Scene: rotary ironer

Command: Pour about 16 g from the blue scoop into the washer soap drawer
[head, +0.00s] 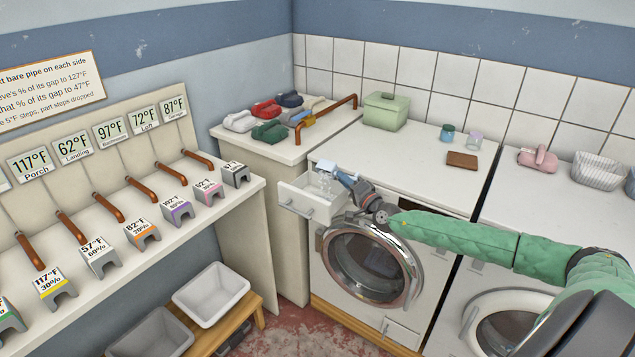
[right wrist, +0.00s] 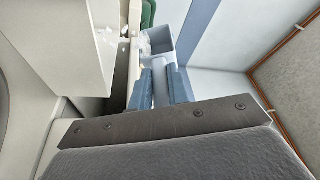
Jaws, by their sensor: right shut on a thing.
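The washer soap drawer (head: 296,203) is pulled open at the top left front of the washer in the head view. My right gripper (head: 347,179) is shut on the handle of the blue scoop (head: 326,165). The scoop is above the drawer, and it looks tilted. White bits show just below it, between scoop and drawer. In the right wrist view, the fingers of my right gripper (right wrist: 161,86) clasp the handle, with the pale blue scoop cup (right wrist: 158,42) beyond and white specks to its left. The amount inside the scoop cannot be seen. My left gripper is not in view.
A green box (head: 384,112), two small cups and a brown block (head: 462,160) stand on the worktop above the washer. The round washer door (head: 371,268) is below the drawer. A counter with several pipes and tags is at left.

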